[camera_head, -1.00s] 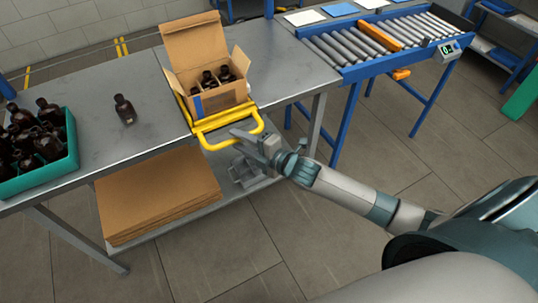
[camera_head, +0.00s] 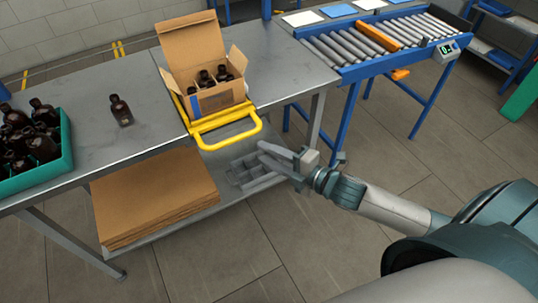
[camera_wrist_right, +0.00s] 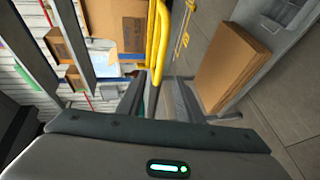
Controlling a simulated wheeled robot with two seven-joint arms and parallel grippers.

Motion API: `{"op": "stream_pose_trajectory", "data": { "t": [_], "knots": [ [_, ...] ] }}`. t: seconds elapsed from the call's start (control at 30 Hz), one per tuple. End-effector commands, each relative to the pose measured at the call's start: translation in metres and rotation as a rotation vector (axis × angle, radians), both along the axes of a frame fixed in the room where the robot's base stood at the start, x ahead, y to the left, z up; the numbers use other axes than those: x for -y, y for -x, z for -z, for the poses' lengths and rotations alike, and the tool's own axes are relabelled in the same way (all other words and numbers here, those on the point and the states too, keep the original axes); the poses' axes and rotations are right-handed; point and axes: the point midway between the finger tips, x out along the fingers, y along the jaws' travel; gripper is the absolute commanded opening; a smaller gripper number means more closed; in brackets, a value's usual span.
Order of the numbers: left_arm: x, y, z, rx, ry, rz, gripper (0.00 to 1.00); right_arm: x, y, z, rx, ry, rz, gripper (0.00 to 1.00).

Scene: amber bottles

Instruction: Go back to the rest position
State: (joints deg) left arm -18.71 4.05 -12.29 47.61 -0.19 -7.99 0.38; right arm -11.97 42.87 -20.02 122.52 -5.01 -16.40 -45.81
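My right gripper (camera_head: 264,151) is to the lower right of the yellow handle (camera_head: 228,133) at the table's front edge, apart from it in the head view. In the wrist view its two fingers (camera_wrist_right: 152,88) stand apart with nothing seen held between them. The yellow handle also shows beyond the fingers in the wrist view (camera_wrist_right: 158,42). An open cardboard box (camera_head: 218,100) with several amber bottles inside stands on the table behind the handle. My left gripper is not in view.
A teal crate of amber bottles (camera_head: 66,143) and a lone bottle (camera_head: 121,111) are on the metal table (camera_head: 100,80). Cardboard sheets (camera_head: 155,198) and a grey divider (camera_head: 250,172) lie on the lower shelf. A roller conveyor (camera_head: 345,47) adjoins at the right. The floor ahead is open.

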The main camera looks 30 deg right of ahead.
Motion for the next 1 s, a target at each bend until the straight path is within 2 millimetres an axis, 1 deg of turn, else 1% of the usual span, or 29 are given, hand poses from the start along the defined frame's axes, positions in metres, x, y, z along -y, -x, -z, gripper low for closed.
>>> {"op": "stream_pose_trajectory", "data": {
  "t": [0.43,0.57,0.67,0.77,0.8,0.87,0.9,0.97,1.0],
  "knots": [
    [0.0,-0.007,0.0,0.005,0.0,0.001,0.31,0.0,0.0,0.001,-0.002,-0.002,0.001,0.33],
    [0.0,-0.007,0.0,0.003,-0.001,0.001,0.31,0.005,-0.003,0.014,-0.028,-0.02,0.023,0.33],
    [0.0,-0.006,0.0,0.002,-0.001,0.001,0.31,0.013,-0.006,0.039,-0.074,-0.053,0.063,0.33],
    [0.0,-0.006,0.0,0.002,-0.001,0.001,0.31,0.026,-0.008,0.078,-0.148,-0.11,0.127,0.33],
    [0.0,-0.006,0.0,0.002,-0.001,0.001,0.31,0.032,-0.008,0.097,-0.184,-0.135,0.158,0.33],
    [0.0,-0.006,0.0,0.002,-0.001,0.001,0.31,0.041,-0.005,0.13,-0.245,-0.181,0.212,0.33],
    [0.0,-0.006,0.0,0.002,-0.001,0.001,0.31,0.047,-0.002,0.154,-0.287,-0.213,0.251,0.33],
    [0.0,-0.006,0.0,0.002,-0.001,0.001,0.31,0.054,0.006,0.19,-0.353,-0.264,0.311,0.33],
    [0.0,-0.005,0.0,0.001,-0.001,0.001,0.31,0.058,0.013,0.214,-0.397,-0.299,0.351,0.33]
  ]
}}
